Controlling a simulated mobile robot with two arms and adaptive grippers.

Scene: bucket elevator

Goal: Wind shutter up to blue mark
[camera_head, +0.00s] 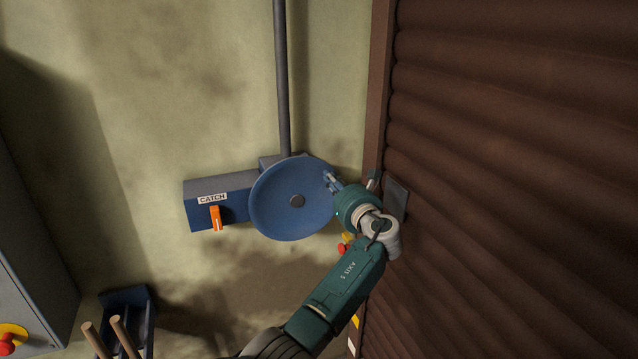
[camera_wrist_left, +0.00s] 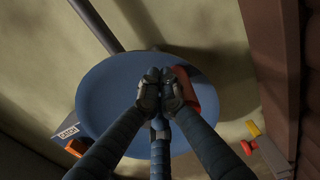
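The brown ribbed shutter (camera_head: 510,170) fills the right of the head view. A blue round handwheel (camera_head: 285,215) is on the wall left of it and also shows in the left wrist view (camera_wrist_left: 105,95). My left gripper (camera_head: 331,181) is at the wheel's right side. In the left wrist view its fingertips (camera_wrist_left: 163,90) are close together over the wheel, beside an orange-red part (camera_wrist_left: 207,98); I cannot tell whether they hold it. My right gripper is out of view.
A blue box labelled CATCH (camera_head: 195,190) with an orange lever (camera_head: 216,218) is left of the wheel. A grey pipe (camera_head: 283,80) rises above. A grey cabinet (camera_head: 30,270) with a red button and a holder with wooden handles (camera_head: 125,335) are at lower left.

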